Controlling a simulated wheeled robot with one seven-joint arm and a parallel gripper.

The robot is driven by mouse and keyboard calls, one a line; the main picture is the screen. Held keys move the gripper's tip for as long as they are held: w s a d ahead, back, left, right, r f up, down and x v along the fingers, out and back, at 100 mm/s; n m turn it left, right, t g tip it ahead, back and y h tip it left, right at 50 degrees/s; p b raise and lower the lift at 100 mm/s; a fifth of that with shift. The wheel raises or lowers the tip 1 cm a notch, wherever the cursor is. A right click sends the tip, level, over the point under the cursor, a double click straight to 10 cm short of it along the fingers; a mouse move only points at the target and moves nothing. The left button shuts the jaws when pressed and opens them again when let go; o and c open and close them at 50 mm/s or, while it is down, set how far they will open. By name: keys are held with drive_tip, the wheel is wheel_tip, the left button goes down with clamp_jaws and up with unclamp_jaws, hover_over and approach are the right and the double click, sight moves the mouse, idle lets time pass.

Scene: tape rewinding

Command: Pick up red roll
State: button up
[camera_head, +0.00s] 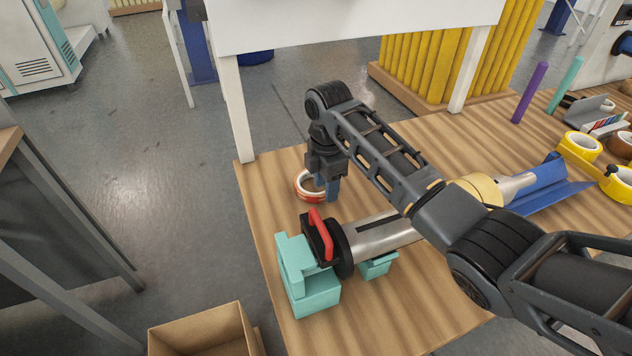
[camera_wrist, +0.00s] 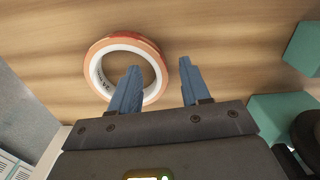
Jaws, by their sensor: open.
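The red roll (camera_head: 301,190), a ring with a white inner core, lies on the wooden table near its left edge. In the wrist view the roll (camera_wrist: 100,48) looks orange-red and sits left of centre. My gripper (camera_head: 327,188) is over the roll's right side in the head view. Its blue fingers (camera_wrist: 158,82) are apart with nothing held between them. In the wrist view one finger overlaps the roll's opening and right rim, and the other is to the right of the roll. I cannot tell how far the fingertips are above the table.
A metal shaft (camera_head: 378,230) with a red-handled black clamp (camera_head: 320,233) rests on teal supports (camera_head: 315,292) in front of the roll. A white panel's leg (camera_head: 237,110) stands behind. Yellow rolls (camera_head: 580,147) are far right. A cardboard box (camera_head: 205,335) is below the table's left edge.

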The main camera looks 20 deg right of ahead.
drive_tip(key=shift+f, duration=0.8)
drive_tip(key=shift+a, duration=0.1)
drive_tip(key=shift+c, duration=0.2)
